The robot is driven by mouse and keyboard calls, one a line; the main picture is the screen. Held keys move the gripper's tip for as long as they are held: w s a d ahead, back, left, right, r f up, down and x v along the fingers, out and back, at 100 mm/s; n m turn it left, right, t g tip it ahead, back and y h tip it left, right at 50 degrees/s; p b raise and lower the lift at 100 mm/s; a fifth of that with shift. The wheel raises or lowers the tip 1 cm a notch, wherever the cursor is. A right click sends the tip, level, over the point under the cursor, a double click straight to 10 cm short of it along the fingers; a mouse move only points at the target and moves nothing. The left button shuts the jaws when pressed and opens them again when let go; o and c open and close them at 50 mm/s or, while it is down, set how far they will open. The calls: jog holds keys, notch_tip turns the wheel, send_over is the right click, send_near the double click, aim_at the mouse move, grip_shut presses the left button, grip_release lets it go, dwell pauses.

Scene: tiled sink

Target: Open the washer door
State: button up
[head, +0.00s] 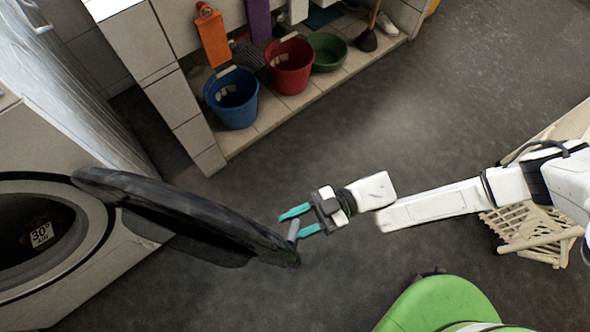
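The washer (125,257) stands at the left, its round opening (40,235) showing dark inside with a "30°" label. Its dark door (190,215) is swung well out from the front, and its free edge reaches toward the middle of the view. A small grey handle (293,231) sticks up at that free edge. My gripper (297,221) has teal fingers spread apart. The handle lies at or between the fingertips; I cannot tell whether they touch it.
A tiled ledge (262,127) at the back holds a blue bucket (236,112), a red bucket (291,82) and a green basin (327,62). A wooden rack (535,235) stands at the right. A green rounded object (440,305) is at the bottom. The grey floor between is clear.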

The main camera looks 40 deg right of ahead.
jog(key=v, duration=1)
jog(key=shift+d, duration=0.4)
jog(key=shift+s, duration=0.1)
jog(key=w+a+f+m+t+h, duration=0.2)
jog(key=w+f+m+h, duration=0.3)
jog(key=f+m+h, duration=0.65)
jog(key=s+d+r+m+g+h, duration=0.1)
jog(key=s+d+r+g+h, duration=0.1)
jog(key=s+r+g+h, duration=0.3)
jog(key=s+d+r+m+g+h, duration=0.1)
jog(key=d+r+m+g, duration=0.15)
jog(key=r, duration=0.35)
notch_tip(320, 180, up, 19)
jog(key=p, duration=1.8)
jog(key=shift+s+d+r+n+p, duration=0.2)
jog(key=shift+s+d+n+p, duration=0.05)
jog(key=shift+s+n+p, duration=0.15)
